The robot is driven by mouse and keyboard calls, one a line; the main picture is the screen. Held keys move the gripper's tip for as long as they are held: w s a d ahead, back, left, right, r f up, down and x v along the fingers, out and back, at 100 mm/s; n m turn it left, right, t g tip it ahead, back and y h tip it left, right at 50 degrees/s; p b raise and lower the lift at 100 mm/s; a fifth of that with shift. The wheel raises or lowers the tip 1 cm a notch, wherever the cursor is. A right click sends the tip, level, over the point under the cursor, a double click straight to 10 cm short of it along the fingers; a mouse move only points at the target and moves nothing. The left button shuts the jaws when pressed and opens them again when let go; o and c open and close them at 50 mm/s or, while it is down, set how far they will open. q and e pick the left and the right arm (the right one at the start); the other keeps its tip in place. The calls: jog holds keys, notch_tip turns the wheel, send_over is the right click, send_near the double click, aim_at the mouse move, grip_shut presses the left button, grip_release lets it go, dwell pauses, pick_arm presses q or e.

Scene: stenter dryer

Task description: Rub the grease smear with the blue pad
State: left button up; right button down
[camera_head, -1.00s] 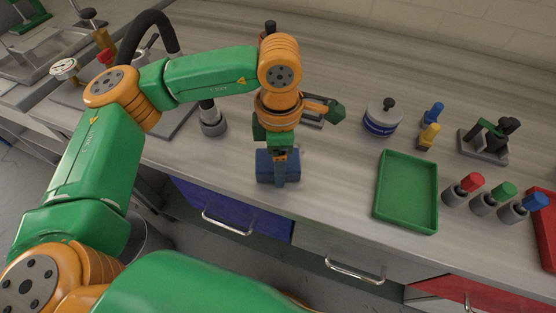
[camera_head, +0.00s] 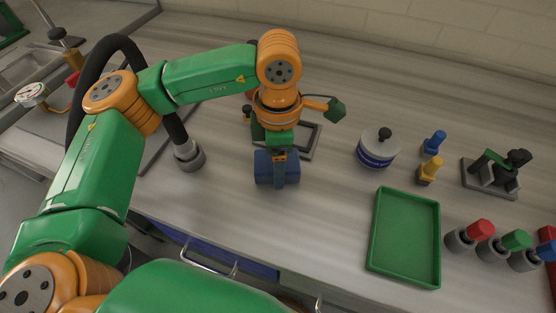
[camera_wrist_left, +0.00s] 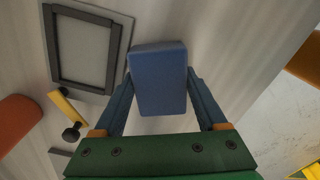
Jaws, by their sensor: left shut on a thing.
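My left gripper (camera_head: 279,172) is shut on the blue pad (camera_head: 265,168) and holds it over the bench. In the left wrist view, the pad (camera_wrist_left: 158,75) is between the two fingers (camera_wrist_left: 160,98). A grey plate in a dark frame (camera_head: 312,148) lies just behind the pad, partly hidden by my left arm. The framed plate also shows in the left wrist view (camera_wrist_left: 82,48), to the left of the pad and apart from it in the picture. I cannot make out a grease smear on it. My right gripper is not in view.
A green tray (camera_head: 405,282) and a lidded round tin (camera_head: 378,150) are to the right. Blue (camera_head: 434,143) and yellow (camera_head: 428,170) pieces stand beyond the tin. A black hose (camera_head: 80,90) ends in a grey nozzle (camera_head: 188,156) left of the pad. Bench between pad and tray is clear.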

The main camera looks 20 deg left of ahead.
pick_arm(q)
jog(key=r, duration=0.1)
jog(key=r+p, duration=0.1)
jog(key=r, duration=0.1)
jog(key=r+p, duration=0.1)
jog(key=shift+s+r, duration=0.4)
jog(key=shift+w+r+p, duration=0.2)
jog(key=shift+r+p, duration=0.6)
jog(key=shift+r, duration=0.25)
jog(key=shift+s+r+p, duration=0.1)
jog(key=shift+r+p, duration=0.25)
jog(key=shift+r, duration=0.15)
